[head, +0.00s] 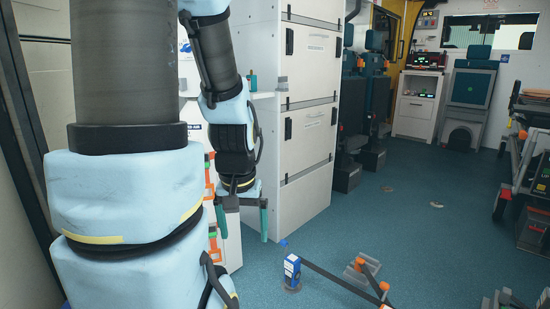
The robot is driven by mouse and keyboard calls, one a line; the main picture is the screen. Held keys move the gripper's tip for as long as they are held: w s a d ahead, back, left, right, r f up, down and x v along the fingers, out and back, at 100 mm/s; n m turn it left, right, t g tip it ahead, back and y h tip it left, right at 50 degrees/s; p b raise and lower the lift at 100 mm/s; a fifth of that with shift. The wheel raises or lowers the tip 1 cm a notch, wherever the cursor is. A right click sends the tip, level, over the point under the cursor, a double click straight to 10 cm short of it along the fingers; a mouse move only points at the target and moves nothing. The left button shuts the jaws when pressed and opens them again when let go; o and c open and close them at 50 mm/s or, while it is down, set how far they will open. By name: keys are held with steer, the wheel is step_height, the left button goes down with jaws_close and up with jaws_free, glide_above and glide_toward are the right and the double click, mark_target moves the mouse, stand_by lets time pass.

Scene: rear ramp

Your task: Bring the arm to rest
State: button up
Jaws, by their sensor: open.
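My arm, light blue and dark grey, fills the left of the head view and hangs downward from its raised upper links. My gripper (243,215) is at its lower end, pointing down, with its two green fingers spread apart. Nothing shows between the fingers. It hangs in front of the white cabinet's lower left part, and the right finger overlaps the cabinet's edge in the picture. I cannot tell whether it touches anything.
The tall white cabinet (305,120) stands right behind my gripper. A blue and white box (292,268) stands on the floor, near a dark bar and clear orange-tipped parts (362,268). A stretcher (525,150) is at the right edge. Mid-floor is mostly clear.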

step_height(320, 180, up, 36)
steer(key=p, duration=3.4)
steer(key=shift+f, duration=0.2)
steer(key=shift+r, duration=0.4)
